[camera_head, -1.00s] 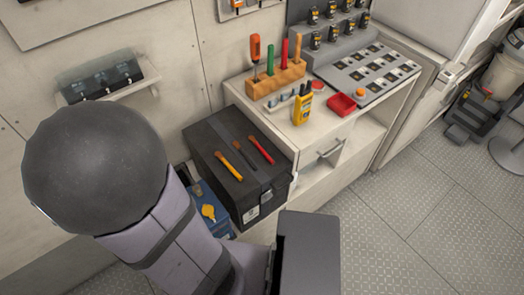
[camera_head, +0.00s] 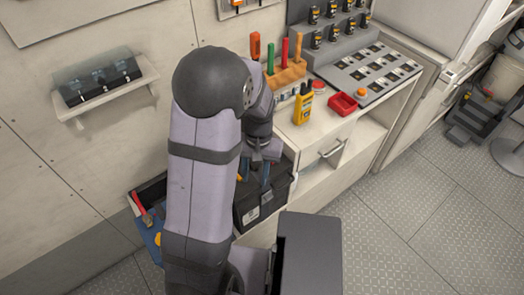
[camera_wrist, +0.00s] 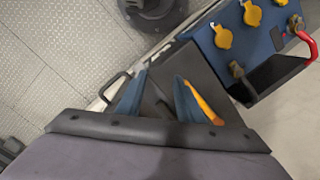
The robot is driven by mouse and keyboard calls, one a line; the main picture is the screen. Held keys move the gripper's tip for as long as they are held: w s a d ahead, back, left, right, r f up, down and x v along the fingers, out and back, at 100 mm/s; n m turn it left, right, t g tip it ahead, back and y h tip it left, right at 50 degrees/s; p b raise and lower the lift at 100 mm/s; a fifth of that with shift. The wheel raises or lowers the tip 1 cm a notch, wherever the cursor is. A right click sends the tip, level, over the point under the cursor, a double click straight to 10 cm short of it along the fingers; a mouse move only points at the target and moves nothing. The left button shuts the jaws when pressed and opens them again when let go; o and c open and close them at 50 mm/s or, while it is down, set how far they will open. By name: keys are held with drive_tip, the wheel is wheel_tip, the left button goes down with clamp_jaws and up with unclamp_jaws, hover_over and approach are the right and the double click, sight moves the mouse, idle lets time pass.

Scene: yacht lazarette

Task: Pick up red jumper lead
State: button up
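My gripper (camera_head: 256,172) is over the black box (camera_head: 279,188) in the head view. In the wrist view its two blue fingers stand apart on either side of the box top, so my gripper (camera_wrist: 160,78) is open, with nothing seen held. A yellow lead (camera_wrist: 205,103) lies on the black box (camera_wrist: 203,66) beside the right finger. Another red piece (camera_wrist: 309,45) curves at the blue box (camera_wrist: 263,42), away from the fingers.
The blue box (camera_head: 151,237) stands left of the black box. The white counter (camera_head: 322,126) to the right carries a wooden tool rack (camera_head: 290,72), a yellow handheld device (camera_head: 302,105) and a red tray (camera_head: 343,104). A wall shelf (camera_head: 80,108) is at the left.

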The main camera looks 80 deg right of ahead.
drive_tip(key=shift+n+h, duration=0.4)
drive_tip(key=shift+n, duration=0.2)
drive_tip(key=d, duration=0.1)
drive_tip(key=s+d, duration=0.1)
drive_tip(key=d, duration=0.1)
drive_tip(key=d+r, duration=0.1)
drive_tip(key=d, duration=0.1)
drive_tip(key=shift+s+d, duration=0.15)
drive_tip(key=d+r+n, duration=0.1)
drive_tip(key=d, duration=0.1)
drive_tip(key=d+r+n+h, duration=0.1)
drive_tip(key=d+r, duration=0.1)
drive_tip(key=d+r+n, duration=0.1)
drive_tip(key=d+n, duration=0.1)
drive_tip(key=d, duration=0.1)
drive_tip(key=shift+r+h, duration=0.25)
drive_tip(key=shift+h, duration=0.05)
drive_tip(key=n, duration=0.4)
drive_tip(key=shift+w+a+t, duration=0.2)
drive_tip(key=shift+t, duration=0.1)
drive_tip(key=shift+w+d+f+p, duration=0.15)
drive_tip(key=shift+f+p, duration=0.25)
drive_tip(key=shift+f, duration=0.8)
drive_tip(key=shift+w+d+f+p, duration=0.15)
drive_tip(key=shift+f+p, duration=0.25)
drive_tip(key=shift+f, duration=0.85)
drive_tip(key=shift+d+f+p, duration=0.2)
drive_tip(key=shift+f+p, duration=0.2)
drive_tip(key=shift+f, duration=0.8)
drive_tip(key=shift+f, duration=0.1)
